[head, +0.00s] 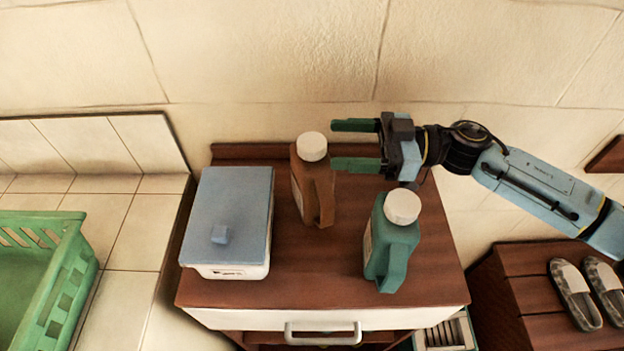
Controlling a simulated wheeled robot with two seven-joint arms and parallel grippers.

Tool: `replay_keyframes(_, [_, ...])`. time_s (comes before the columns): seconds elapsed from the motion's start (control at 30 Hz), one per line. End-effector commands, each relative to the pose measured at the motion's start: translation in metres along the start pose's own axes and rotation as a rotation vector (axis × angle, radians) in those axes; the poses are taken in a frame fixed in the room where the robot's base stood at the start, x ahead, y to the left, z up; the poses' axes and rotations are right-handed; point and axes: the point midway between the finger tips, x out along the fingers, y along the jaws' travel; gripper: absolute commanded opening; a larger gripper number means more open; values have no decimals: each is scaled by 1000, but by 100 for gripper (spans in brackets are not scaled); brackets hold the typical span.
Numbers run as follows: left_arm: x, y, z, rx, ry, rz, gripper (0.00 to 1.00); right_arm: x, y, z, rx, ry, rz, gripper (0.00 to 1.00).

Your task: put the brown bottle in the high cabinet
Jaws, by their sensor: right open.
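The brown bottle (318,194) with a white cap stands upright on the brown top of a cabinet (310,275), near its back edge. My right gripper (355,145) comes in from the right. It is open, with its two green fingers pointing left toward the brown bottle's upper part. The fingertips look close to the white cap, and no bottle is held between them. I cannot tell whether the fingers are level with the bottle. My left gripper is not in view. Whether this cabinet is the high cabinet is not clear from this view.
A teal bottle (390,250) with a white cap stands at the right front of the top, just below my gripper. A white box with a blue lid (232,205) stands at the left. A green crate (70,285) is farther left. Slippers (575,295) lie at the right.

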Motion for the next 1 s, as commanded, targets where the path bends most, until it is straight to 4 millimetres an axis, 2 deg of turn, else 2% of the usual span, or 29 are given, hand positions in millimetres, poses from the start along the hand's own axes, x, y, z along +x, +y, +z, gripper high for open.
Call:
replay_keyframes(0.17, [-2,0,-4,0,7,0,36,12,-1,0,0,0,-1,68])
replay_keyframes(0.4, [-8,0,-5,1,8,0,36,47,-2,-1,0,1,-1,68])
replay_keyframes(0.5, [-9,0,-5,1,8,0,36,56,-2,0,1,0,0,68])
replay_keyframes(0.77, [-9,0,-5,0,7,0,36,59,-2,1,0,-1,1,68])
replay_keyframes(1.0, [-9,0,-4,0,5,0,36,59,-2,0,0,-1,1,38])
